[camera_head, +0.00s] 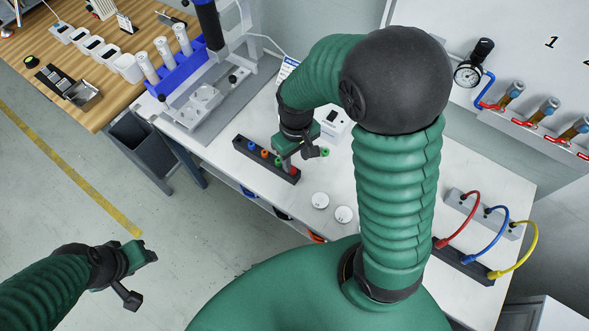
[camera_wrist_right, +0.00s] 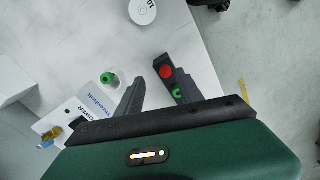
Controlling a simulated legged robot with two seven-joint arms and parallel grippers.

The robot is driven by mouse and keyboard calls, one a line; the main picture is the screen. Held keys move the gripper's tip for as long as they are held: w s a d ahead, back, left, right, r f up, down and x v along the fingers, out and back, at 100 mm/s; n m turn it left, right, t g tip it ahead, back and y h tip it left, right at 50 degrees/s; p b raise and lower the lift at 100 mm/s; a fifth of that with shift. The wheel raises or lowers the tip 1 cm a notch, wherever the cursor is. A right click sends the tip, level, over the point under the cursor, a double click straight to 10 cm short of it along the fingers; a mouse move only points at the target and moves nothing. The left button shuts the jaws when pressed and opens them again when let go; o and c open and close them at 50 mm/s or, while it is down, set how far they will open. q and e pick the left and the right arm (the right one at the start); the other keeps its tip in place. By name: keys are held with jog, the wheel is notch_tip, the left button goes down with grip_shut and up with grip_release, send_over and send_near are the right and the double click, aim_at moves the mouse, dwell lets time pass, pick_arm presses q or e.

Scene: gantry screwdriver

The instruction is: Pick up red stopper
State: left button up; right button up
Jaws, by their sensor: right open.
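The red stopper (camera_head: 293,171) sits at the near right end of a black rack (camera_head: 245,146) on the white table. The red stopper also shows in the right wrist view (camera_wrist_right: 166,71), close to my fingertips. My right gripper (camera_head: 285,158) is over the rack's right part, pointing down. In the right wrist view my right gripper (camera_wrist_right: 160,77) is open, its fingers spread, and nothing is seen held. Whether a finger touches the red stopper I cannot tell. My left gripper (camera_head: 146,254) is out over the floor at lower left; its finger gap is unclear.
The rack also bears a blue stopper (camera_head: 251,146), an orange stopper (camera_head: 265,153) and a green stopper (camera_wrist_right: 177,92). Another green stopper (camera_wrist_right: 107,78) is beside the left finger in the wrist view. Two white discs (camera_head: 320,200) (camera_head: 343,214) lie right of the rack.

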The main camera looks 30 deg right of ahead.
aim_at(294, 169)
jog(key=f, duration=0.1)
jog(key=a+f, duration=0.1)
jog(key=f, duration=0.1)
jog(key=shift+s+a+b, duration=0.1)
jog(key=shift+b, duration=0.2)
jog(key=shift+a+f, duration=0.2)
jog(key=shift+f, duration=0.15)
jog(key=shift+d, duration=0.25)
jog(key=shift+c, duration=0.7)
jog(key=shift+d, duration=0.25)
jog(key=c, duration=0.5)
jog(key=shift+c, duration=1.2)
jog(key=shift+a, duration=0.3)
grip_shut()
